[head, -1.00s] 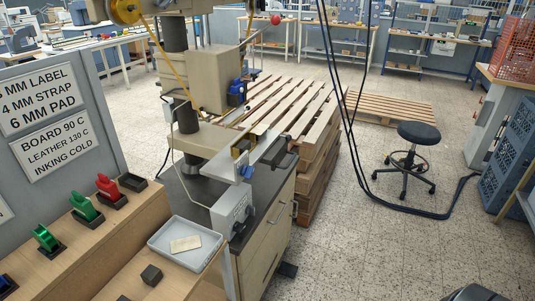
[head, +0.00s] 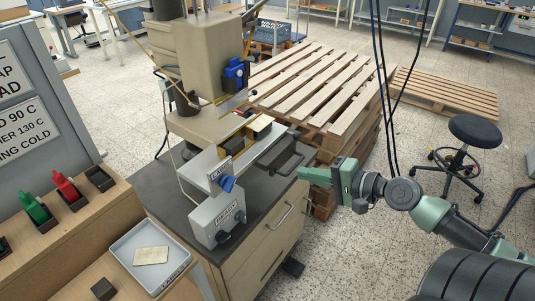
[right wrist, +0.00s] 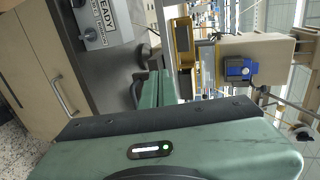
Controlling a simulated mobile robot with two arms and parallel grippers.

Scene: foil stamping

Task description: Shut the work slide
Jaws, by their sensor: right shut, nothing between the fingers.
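The stamping press (head: 200,75) stands on a dark-topped cabinet. Its work slide (head: 240,150), a pale metal piece with a yellow-edged bed, sticks out from under the press head toward the right. A dark handle (head: 284,160) is at its outer end. My right gripper (head: 303,173) comes in from the right with its fingertips close beside the handle; I cannot tell whether they touch. In the right wrist view its green fingers (right wrist: 154,88) are together and empty, with a dark part, apparently the handle, just beside them. My left gripper is not in view.
A grey control box marked READY (head: 218,213) is at the cabinet's front. A grey tray (head: 122,262) with a pale card lies on the wooden bench at lower left. Stacked pallets (head: 320,85) stand behind the cabinet. A black stool (head: 475,131) is at right.

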